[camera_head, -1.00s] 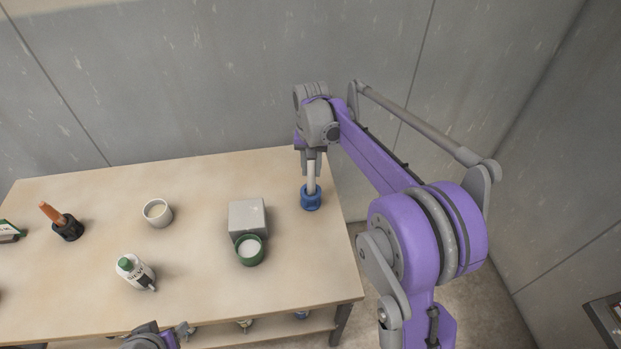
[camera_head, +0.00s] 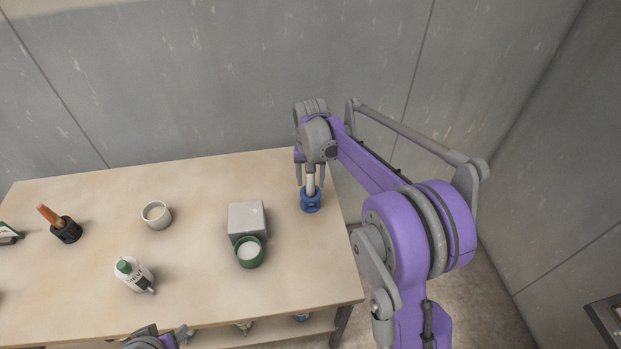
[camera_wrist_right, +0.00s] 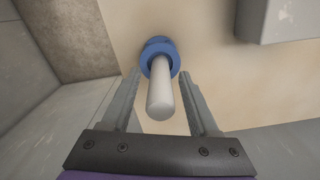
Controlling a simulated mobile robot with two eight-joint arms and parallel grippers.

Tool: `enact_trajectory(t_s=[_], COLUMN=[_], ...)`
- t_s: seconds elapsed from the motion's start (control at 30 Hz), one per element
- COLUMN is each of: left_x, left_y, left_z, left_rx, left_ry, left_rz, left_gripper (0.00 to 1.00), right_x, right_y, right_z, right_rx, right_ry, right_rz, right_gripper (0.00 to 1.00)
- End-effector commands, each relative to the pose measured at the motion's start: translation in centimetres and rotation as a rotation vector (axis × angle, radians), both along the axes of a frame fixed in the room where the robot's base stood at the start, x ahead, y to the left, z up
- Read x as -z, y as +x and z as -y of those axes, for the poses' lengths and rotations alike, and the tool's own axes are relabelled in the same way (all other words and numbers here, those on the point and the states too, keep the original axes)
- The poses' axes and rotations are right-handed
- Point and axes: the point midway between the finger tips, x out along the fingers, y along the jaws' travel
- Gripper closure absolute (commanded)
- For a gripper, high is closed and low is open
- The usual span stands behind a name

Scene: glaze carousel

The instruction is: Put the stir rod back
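The pale stir rod (camera_wrist_right: 160,92) stands upright in a small blue holder (camera_head: 310,203) near the table's far right corner. In the head view the rod (camera_head: 310,181) shows just below my right gripper (camera_head: 311,183). In the right wrist view the two fingers of my right gripper (camera_wrist_right: 162,88) are spread on either side of the rod, with a gap on each side. The blue holder (camera_wrist_right: 158,50) lies beyond the fingertips. My left gripper (camera_head: 170,338) is only partly in view at the bottom edge, away from the rod; its opening is unclear.
A grey block (camera_head: 246,217) and a green cup (camera_head: 249,256) with white contents stand left of the holder. Walls rise behind.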

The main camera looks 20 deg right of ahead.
Motion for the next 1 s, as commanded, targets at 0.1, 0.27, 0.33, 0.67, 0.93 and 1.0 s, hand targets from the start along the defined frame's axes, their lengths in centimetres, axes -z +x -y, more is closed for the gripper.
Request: enact_trajectory(t_s=[0.1, 0.27, 0.33, 0.67, 0.93, 1.0], left_x=[0.0, -0.3, -0.3, -0.6, -0.8, -0.9], left_y=[0.0, 0.1, 0.1, 0.2, 0.3, 0.3], left_z=[0.0, 0.0, 0.0, 0.0, 0.0, 0.0], left_rx=[0.000, 0.000, 0.000, 0.000, 0.000, 0.000], left_ry=[0.000, 0.000, 0.000, 0.000, 0.000, 0.000], left_rz=[0.000, 0.002, 0.002, 0.004, 0.006, 0.006], left_gripper=[0.41, 0.41, 0.41, 0.41, 0.41, 0.41], right_x=[0.0, -0.8, -1.7, -8.6, -12.0, -12.3], right_y=[0.0, 0.0, 0.0, 0.0, 0.0, 0.0], right_z=[0.0, 0.0, 0.0, 0.0, 0.0, 0.0], right_rx=[0.000, 0.000, 0.000, 0.000, 0.000, 0.000], right_ry=[0.000, 0.000, 0.000, 0.000, 0.000, 0.000], right_rz=[0.000, 0.001, 0.000, 0.000, 0.000, 0.000], right_gripper=[0.39, 0.39, 0.39, 0.39, 0.39, 0.39])
